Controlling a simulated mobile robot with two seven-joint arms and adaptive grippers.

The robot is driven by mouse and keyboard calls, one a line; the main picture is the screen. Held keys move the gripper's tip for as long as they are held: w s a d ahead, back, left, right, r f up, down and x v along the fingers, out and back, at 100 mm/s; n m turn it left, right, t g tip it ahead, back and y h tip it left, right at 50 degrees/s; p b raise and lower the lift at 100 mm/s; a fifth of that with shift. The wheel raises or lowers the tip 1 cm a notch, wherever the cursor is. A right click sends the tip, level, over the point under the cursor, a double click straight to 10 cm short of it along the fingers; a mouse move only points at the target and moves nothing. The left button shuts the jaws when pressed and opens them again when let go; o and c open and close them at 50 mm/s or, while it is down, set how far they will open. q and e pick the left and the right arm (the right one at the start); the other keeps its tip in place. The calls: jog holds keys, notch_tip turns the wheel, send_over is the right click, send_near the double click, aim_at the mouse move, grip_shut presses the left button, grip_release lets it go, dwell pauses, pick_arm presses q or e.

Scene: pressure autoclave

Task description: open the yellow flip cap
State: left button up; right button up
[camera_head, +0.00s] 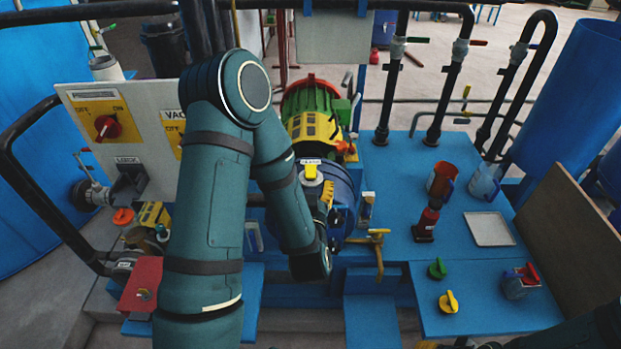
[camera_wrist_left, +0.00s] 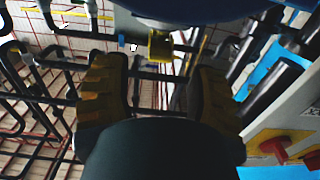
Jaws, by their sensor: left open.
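A small yellow piece, which looks like the yellow flip cap (camera_head: 311,172), sits under a white label on top of the blue vessel (camera_head: 341,190). In the left wrist view a yellow block, likely the same cap (camera_wrist_left: 160,45), shows beyond the fingertips, just under the blue curved vessel (camera_wrist_left: 205,8). I cannot tell whether its lid is raised. My left gripper (camera_head: 328,196) is beside the vessel's front, close to the cap and partly hidden by my arm. In the wrist view its two yellow ridged fingers (camera_wrist_left: 160,85) are apart, with nothing between them.
A grey panel (camera_head: 140,140) with red knobs stands at left. A brass tap (camera_head: 377,240) juts out right of the vessel.

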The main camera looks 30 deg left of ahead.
aim_at(311, 171)
pick_arm(q)
jog(key=shift+b+x, duration=1.55)
jog(key=shift+b, duration=0.6)
jog(key=shift+x, duration=0.9)
jog(key=shift+w+a, duration=0.3)
jog(key=shift+w, duration=0.3)
jog(key=shift+c, duration=0.4)
grip_shut()
